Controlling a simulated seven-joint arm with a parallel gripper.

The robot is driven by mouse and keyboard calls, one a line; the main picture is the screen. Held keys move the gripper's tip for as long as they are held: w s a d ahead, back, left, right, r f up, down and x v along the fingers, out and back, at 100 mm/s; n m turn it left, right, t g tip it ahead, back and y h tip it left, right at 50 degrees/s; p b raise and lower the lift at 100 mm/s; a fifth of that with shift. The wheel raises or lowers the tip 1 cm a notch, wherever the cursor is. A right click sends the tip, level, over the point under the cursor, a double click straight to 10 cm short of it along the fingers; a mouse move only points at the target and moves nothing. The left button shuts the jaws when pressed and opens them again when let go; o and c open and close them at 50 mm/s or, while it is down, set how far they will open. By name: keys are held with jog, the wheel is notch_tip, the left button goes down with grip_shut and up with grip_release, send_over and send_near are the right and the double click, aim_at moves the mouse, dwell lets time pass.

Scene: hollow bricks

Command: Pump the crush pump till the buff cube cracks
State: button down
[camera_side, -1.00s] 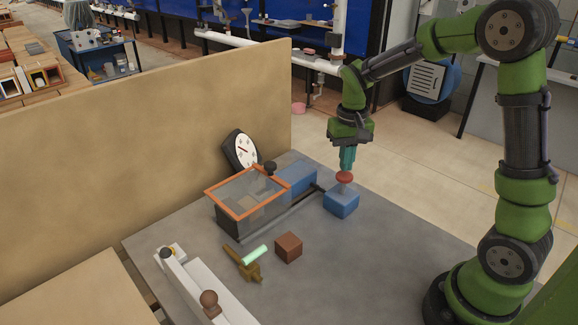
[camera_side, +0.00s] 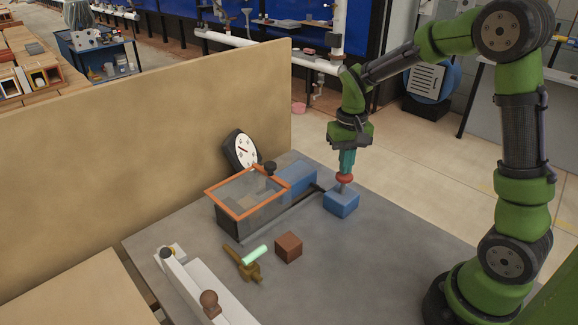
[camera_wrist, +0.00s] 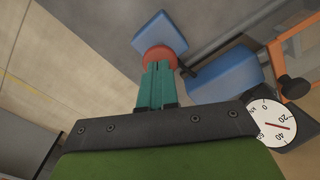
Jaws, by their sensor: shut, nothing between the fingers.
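The crush pump's red knob (camera_side: 345,179) stands on a short stem over a blue base (camera_side: 341,203). My shut gripper (camera_side: 346,173) points down with its teal fingertips at the top of the knob, apparently touching it. The wrist view also shows my fingertips (camera_wrist: 158,68) against the red knob (camera_wrist: 160,54). A buff cube (camera_side: 246,205) shows dimly through the clear cover of the orange-framed box (camera_side: 208,191); I cannot make out any crack. A blue block (camera_side: 298,178) sits at the box's right end. A dial gauge (camera_side: 240,150) with a red needle stands behind.
A brown cube (camera_side: 288,247), a brass piece with a pale green bar (camera_side: 255,254) and a white rail (camera_side: 190,285) lie at the front left. A tall tan panel (camera_side: 150,150) bounds the back. The grey table (camera_side: 375,260) is clear at the front right.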

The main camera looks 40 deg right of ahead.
jog(key=shift+f, duration=1.95)
jog(key=shift+r, duration=3.1)
jog(key=shift+s+a+f, duration=0.1)
jog(key=shift+f, duration=0.2)
jog(key=s+a+r+n+t+y, duration=0.2)
jog(key=s+a+r+t, duration=0.5)
jog(key=s+a+r, duration=0.4)
jog(key=s, duration=0.2)
jog(key=shift+s, duration=0.4)
jog(key=shift+r, duration=0.1)
